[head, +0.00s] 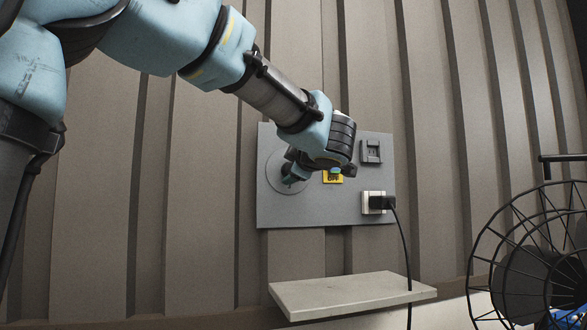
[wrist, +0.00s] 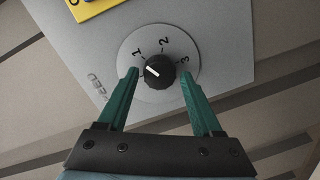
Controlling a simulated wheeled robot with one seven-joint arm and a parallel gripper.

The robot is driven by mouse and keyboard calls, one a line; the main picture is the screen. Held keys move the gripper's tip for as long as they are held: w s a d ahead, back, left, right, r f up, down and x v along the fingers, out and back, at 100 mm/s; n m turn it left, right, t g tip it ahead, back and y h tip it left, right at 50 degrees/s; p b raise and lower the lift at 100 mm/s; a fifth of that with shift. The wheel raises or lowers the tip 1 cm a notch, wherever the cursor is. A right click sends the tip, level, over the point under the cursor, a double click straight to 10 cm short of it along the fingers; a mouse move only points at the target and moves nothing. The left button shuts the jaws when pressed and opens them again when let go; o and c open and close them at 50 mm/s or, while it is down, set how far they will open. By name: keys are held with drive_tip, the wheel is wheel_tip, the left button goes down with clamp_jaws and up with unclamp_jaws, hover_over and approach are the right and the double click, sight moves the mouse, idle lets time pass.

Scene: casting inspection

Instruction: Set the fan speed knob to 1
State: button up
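The fan speed knob (wrist: 160,73) is a round black knob with a white pointer line, on a pale round dial (wrist: 160,106) marked 1, 2 and 3. The pointer line slants to the upper left, close to the 1 mark; its exact alignment is hard to tell. My gripper (wrist: 158,71) is open, with one green finger on each side of the knob and a visible gap on both sides. In the head view my gripper (head: 291,172) is at the dial (head: 273,180) on the grey wall panel (head: 290,212) and hides the knob.
A yellow label (head: 333,178) reading OFF, a grey switch (head: 371,151) and a socket with a black plug (head: 380,203) are right of the dial. A cable hangs past a pale shelf (head: 345,292) below. A caged fan (head: 530,270) stands at right.

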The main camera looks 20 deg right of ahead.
drive_tip(key=shift+o, duration=1)
drive_tip(key=s+a+b, duration=0.1)
drive_tip(key=s+a, duration=0.1)
drive_tip(key=s, duration=0.8)
drive_tip(key=shift+s+r, duration=0.35)
drive_tip(key=shift+r, duration=0.1)
